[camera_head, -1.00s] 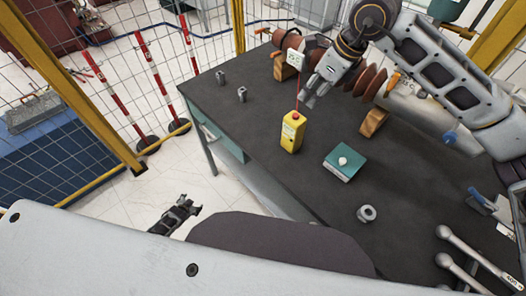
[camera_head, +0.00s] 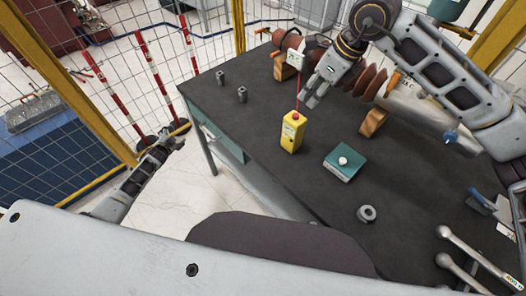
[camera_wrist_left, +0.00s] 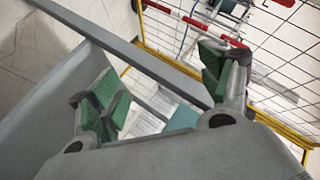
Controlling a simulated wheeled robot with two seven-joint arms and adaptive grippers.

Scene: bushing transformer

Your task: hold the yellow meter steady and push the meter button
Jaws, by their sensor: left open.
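The yellow meter (camera_head: 291,138) stands upright on the dark table, with a small display on its face and a red part (camera_head: 294,115) on top. A thin red line rises from the top. My right gripper (camera_head: 309,97) hangs just above and behind the meter, apparently clear of it; its finger opening is too small to judge. My left gripper (camera_head: 180,135) is beyond the table's left edge, over the floor and far from the meter. In the left wrist view its green-padded fingers (camera_wrist_left: 163,88) are apart with nothing between them. No meter shows there.
On the dark table (camera_head: 250,125) are a teal box (camera_head: 343,163) with a white knob, a metal ring (camera_head: 367,214), two small grey cylinders (camera_head: 231,85) and a ribbed brown bushing (camera_head: 371,80). A mesh fence (camera_head: 75,110) borders the left.

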